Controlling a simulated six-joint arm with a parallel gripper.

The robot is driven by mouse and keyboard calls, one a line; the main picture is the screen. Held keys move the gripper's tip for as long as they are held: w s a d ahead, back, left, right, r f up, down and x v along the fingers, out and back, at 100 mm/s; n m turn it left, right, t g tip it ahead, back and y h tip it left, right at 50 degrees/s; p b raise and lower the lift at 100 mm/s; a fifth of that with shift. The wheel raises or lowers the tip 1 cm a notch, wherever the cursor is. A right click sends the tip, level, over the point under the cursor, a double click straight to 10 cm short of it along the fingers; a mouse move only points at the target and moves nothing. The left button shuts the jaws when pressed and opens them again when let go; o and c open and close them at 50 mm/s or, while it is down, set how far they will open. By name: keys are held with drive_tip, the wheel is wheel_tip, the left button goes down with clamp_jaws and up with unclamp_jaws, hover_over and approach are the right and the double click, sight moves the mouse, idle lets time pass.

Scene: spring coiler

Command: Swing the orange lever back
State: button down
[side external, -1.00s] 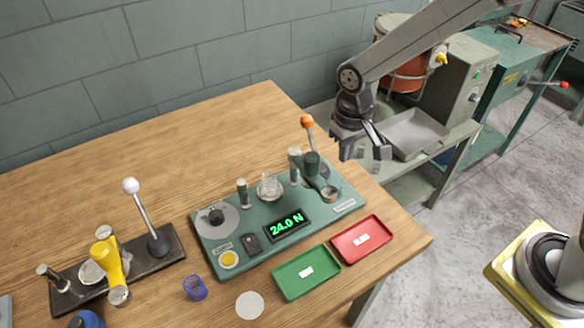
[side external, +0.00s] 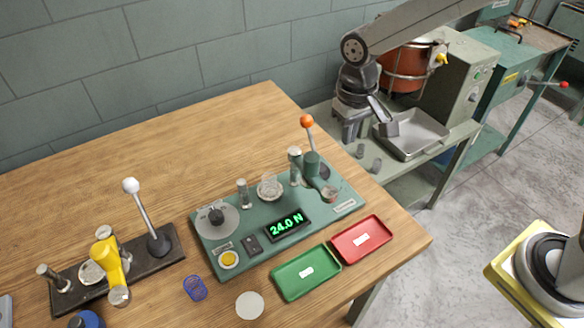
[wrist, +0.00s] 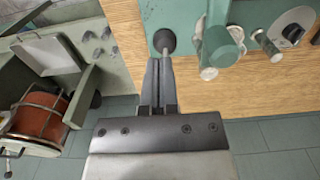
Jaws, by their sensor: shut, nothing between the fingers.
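The orange-knobbed lever (side external: 307,121) stands at the back right of the green spring tester (side external: 262,253) in the side view. Its rod leans slightly left as it rises from a dark round pivot. In the wrist view the pivot (wrist: 165,41) shows just beyond my fingertips, but the orange knob is not visible. My gripper (wrist: 158,65) is shut and empty. In the side view it is right of and behind the lever, with a gap between them, over the edge of the table.
A green tray (side external: 290,285) and a red tray (side external: 375,247) lie in front of the tester. A white-knobbed lever (side external: 131,187) on a black base stands at the left. A grey bench with a metal tray (side external: 425,135) is close to my gripper. The tester display reads 24.0 N.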

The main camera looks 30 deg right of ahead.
wheel_tip(320, 180, up, 3)
drive_tip(key=shift+f, duration=0.15)
